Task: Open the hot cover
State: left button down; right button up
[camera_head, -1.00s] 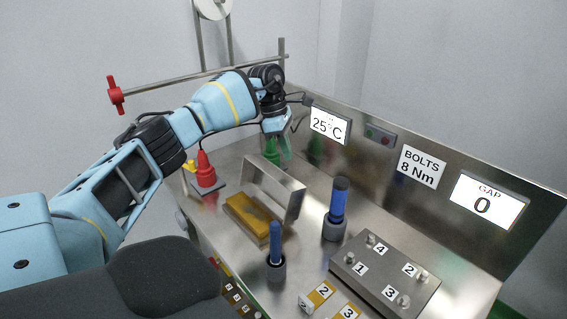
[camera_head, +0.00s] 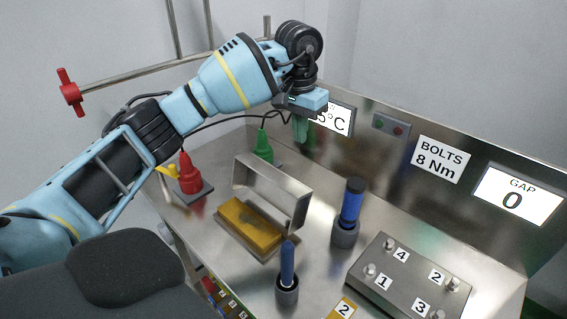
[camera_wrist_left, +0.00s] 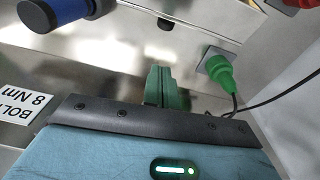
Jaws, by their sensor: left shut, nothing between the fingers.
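I cannot tell a hinge from this view. My left gripper (camera_head: 301,129) hangs above the back of the worktop, in front of the temperature display, up and to the right of the cover and apart from it. Its green fingers are shut with nothing between them; they also show in the left wrist view (camera_wrist_left: 160,86). My right gripper is not in view.
A numbered bolt plate (camera_head: 408,280) lies at the right. A rail (camera_head: 150,75) runs behind my arm.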

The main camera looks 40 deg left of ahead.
pick_arm(q)
jog(key=shift+d+r+m, duration=0.1)
jog(key=shift+m, duration=0.3)
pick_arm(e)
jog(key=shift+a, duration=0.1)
pick_arm(q)
jog(key=p, duration=0.2)
send_over(273, 188)
jog(key=w+d, duration=0.3)
jog(key=w, duration=0.1)
notch_tip(273, 188, down, 9)
jog(key=shift+w+d+r, duration=0.1)
jog(key=shift+w+d, duration=0.05)
jog(key=shift+s, duration=0.7)
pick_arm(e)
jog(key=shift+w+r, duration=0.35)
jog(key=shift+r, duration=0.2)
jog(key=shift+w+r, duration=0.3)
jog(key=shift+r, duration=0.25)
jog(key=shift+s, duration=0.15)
